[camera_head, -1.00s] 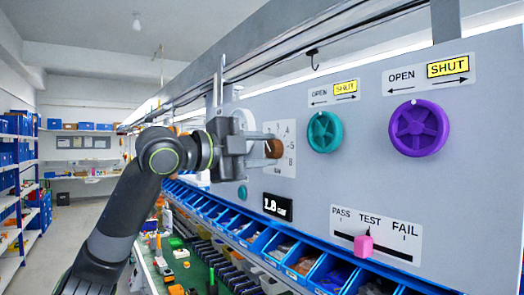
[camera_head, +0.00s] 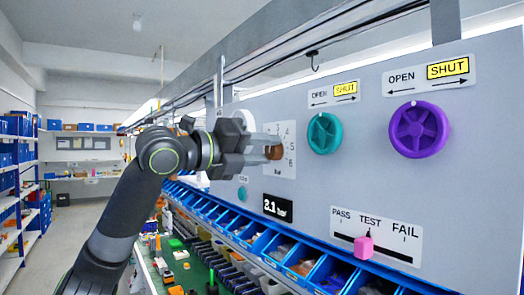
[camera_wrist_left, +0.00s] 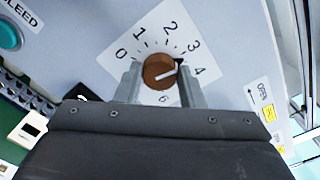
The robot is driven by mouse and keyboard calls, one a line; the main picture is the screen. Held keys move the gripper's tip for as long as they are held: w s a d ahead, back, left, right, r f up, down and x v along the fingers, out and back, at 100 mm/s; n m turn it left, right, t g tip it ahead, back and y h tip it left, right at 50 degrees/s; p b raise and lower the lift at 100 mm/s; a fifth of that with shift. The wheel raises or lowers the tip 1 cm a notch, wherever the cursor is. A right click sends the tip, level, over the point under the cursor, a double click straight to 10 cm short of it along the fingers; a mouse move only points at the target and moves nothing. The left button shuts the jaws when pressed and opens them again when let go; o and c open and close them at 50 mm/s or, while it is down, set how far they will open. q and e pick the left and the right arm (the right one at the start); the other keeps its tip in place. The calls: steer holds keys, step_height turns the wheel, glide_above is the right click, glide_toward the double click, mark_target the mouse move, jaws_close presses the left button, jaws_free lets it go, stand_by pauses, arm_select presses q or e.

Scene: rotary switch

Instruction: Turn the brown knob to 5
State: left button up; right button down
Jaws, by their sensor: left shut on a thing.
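The brown knob (camera_wrist_left: 158,72) sits on a white dial plate (camera_wrist_left: 140,44) on the grey panel. The 5 is hidden behind a finger there. My left gripper (camera_wrist_left: 160,84) has one finger on each side of the knob and is shut on it. In the head view the gripper (camera_head: 270,149) reaches the knob (camera_head: 275,152) from the left, and 4, 5 and 6 show on the plate. My right gripper is not in view.
A teal wheel (camera_head: 324,133) and a purple wheel (camera_head: 419,129) are on the panel to the right. A pink slider (camera_head: 363,245) is below them. Blue bins (camera_head: 256,240) line the panel's foot. A teal button (camera_head: 242,193) is lower left of the dial.

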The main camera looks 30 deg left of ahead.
arm_select(q)
steer(key=m, duration=0.6)
steer(key=shift+d, duration=0.1)
steer(key=m, duration=0.5)
steer(key=shift+f+m, duration=0.15)
steer(key=shift+m, duration=0.25)
steer(key=o, duration=1)
steer(key=shift+s, duration=0.15)
